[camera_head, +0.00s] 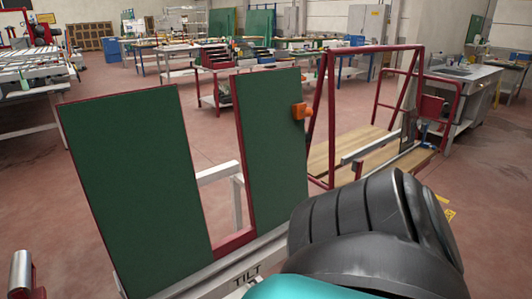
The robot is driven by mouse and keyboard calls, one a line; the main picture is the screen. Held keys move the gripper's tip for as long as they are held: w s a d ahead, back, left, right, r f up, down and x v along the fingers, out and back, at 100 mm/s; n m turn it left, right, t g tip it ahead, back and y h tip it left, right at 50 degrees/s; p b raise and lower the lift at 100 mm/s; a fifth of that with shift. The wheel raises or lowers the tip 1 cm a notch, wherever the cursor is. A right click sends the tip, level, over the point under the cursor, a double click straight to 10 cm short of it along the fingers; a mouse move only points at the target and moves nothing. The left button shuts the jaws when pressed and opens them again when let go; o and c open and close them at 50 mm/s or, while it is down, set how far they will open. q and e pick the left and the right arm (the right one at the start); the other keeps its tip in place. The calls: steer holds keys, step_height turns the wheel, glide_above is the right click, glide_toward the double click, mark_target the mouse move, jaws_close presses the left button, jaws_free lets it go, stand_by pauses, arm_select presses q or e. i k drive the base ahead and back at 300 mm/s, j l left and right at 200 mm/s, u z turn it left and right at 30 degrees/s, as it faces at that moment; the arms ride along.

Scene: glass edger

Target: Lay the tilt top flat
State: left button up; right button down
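The tilt top (139,180) stands steeply tilted, close to upright, right in front of me. It has two dark green panels with red edges, and a gap between them shows part of a white frame. The second green panel (268,140) carries an orange handle or knob (299,111) at its upper right edge. A grey bar along the bottom bears the word TILT (246,276). A black ribbed and teal arm part of mine covers the lower right, hiding the right end of the bar. Neither gripper shows in this view.
A red-framed rack (327,110) with a wooden base (360,148) stands just right of the tilt top. A machine bench (470,90) is at the far right. Work tables (215,70) fill the back. Reddish floor (205,130) lies open behind the panels.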

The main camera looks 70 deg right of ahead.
mark_target(130, 151)
steer(key=k+l+z, duration=0.1)
steer(key=z, duration=0.3)
steer(key=l+z, duration=0.25)
steer(key=z, duration=0.15)
steer(key=k+l+z, duration=0.1)
steer(key=l+z, duration=0.15)
steer(key=z, duration=0.2)
steer(key=l+z, duration=0.2)
steer(key=z, duration=0.2)
steer(key=l+z, duration=0.2)
steer(key=z, duration=0.2)
steer(key=i+l+z, duration=0.1)
steer(key=l+z, duration=0.25)
steer(key=i+l+z, duration=0.15)
steer(key=z, duration=0.25)
steer(key=i+l+u, duration=0.1)
steer(key=u, duration=0.3)
steer(key=i+l+u, duration=0.1)
steer(key=u, duration=0.3)
steer(key=i+l+u, duration=0.1)
steer(key=l+u, duration=0.15)
steer(key=u, duration=0.2)
steer(key=i+l+u, duration=0.35)
steer(key=l+u, duration=0.65)
steer(key=l, duration=0.15)
